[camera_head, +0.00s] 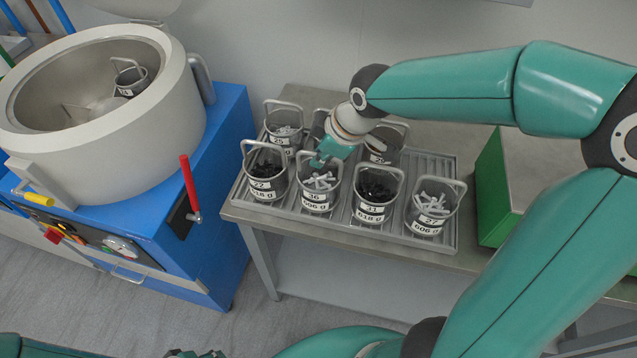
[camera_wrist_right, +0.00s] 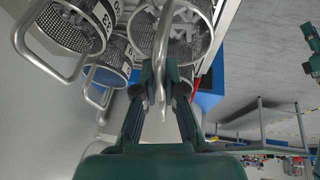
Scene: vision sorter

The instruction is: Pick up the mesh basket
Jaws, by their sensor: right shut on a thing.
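The mesh basket labelled 36 (camera_head: 316,200) is in the front row of a ribbed tray (camera_head: 400,236), upright and filled with light grey parts. My right gripper (camera_head: 325,155) comes down from above and is shut on its wire handle. In the right wrist view the fingers (camera_wrist_right: 160,85) close around the handle, and the basket (camera_wrist_right: 172,35) hangs or stands just beyond them. Whether its base touches the tray is hidden. Small green and dark pieces at the bottom edge (camera_head: 195,354) look like my left gripper; its jaws are not clear.
Baskets 22 (camera_head: 264,175), 31 (camera_head: 374,195) and 27 (camera_head: 432,207) stand close beside it. More baskets (camera_head: 284,125) stand behind. A round open chamber (camera_head: 185,105) with a basket inside is left, with a red lever (camera_head: 190,185). A green box (camera_head: 492,190) is right.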

